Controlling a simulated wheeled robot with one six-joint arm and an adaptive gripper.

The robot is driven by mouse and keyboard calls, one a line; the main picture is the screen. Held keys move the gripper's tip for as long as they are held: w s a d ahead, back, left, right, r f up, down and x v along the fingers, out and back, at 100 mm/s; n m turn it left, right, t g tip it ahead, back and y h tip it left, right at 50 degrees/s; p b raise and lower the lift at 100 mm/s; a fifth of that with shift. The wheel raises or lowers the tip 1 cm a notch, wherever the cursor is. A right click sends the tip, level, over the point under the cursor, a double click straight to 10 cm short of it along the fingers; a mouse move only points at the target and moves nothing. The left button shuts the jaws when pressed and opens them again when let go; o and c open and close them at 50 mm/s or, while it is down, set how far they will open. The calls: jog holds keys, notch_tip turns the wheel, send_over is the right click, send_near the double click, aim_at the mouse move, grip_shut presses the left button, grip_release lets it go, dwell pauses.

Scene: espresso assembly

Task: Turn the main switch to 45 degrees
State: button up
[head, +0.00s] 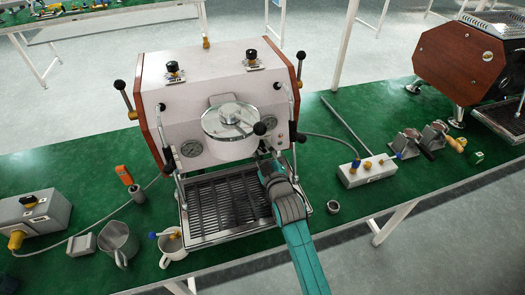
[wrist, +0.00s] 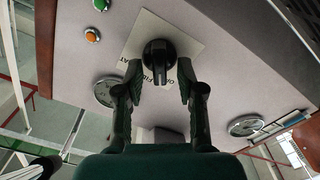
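The main switch, a black round knob (wrist: 158,58) on a pale label plate (wrist: 190,42), is in the upper middle of the wrist view. The lettering on the plate is partly covered. My gripper (wrist: 159,78) is open, with one finger on each side of the knob's lower part; I cannot tell whether either finger touches it. In the head view my gripper (head: 268,168) is at the lower right front of the white espresso machine (head: 212,80) and hides the switch there.
An orange button (wrist: 92,34) and a green button (wrist: 101,5) are left of the plate. A gauge (wrist: 107,91) is near my left finger. The drip tray (head: 225,200) is beside my arm. A grey box (head: 367,171) and a small metal ring (head: 333,207) are on the right.

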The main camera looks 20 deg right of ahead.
grip_shut()
jog(key=shift+m, duration=0.3)
jog(key=shift+d+r+m, duration=0.1)
jog(key=shift+m, duration=1.3)
jog(key=shift+d+m, duration=0.1)
jog(key=shift+m, duration=1.3)
jog(key=shift+o, duration=0.9)
grip_release()
jog(key=shift+s, duration=0.15)
